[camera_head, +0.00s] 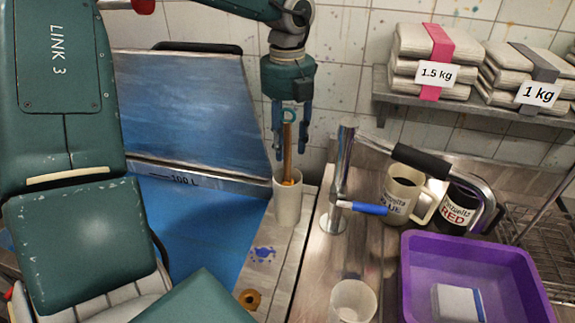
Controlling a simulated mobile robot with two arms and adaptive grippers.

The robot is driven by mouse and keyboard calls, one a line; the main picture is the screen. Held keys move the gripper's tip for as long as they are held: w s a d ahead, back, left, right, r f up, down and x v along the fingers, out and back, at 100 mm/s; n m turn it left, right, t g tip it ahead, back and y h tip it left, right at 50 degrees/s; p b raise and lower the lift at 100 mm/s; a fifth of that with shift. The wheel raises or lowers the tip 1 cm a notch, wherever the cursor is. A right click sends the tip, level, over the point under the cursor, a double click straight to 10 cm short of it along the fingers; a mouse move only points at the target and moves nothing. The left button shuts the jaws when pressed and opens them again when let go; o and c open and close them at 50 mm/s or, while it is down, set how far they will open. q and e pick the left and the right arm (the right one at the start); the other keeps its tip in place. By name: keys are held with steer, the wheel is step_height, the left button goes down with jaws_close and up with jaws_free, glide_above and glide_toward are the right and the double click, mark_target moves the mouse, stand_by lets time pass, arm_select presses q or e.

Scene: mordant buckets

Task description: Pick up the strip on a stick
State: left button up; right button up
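The strip on a stick (288,152) looks like a thin brown stick standing nearly upright in a pale cylindrical holder (287,205) at the end of the counter. A teal ring-like piece shows near its top, partly between the fingers; I cannot make out the strip clearly. My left gripper (291,152) points down from above, with one finger on each side of the stick's upper part. The fingers look apart, with a gap to the stick. My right gripper is not in view.
A blue-filled vat (190,184) marked 100 L lies left of the holder. A tap (340,175) with a blue handle stands to the right. A shelf (382,93) holds bundles.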

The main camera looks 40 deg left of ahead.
arm_select(q)
steer(key=p, duration=0.2)
glide_above(288, 179)
steer(key=f, duration=0.4)
steer(key=shift+w+a+f, duration=0.25)
steer(key=shift+w+a, duration=0.05)
steer(key=shift+a, duration=0.1)
steer(key=shift+f, duration=0.2)
jaws_close()
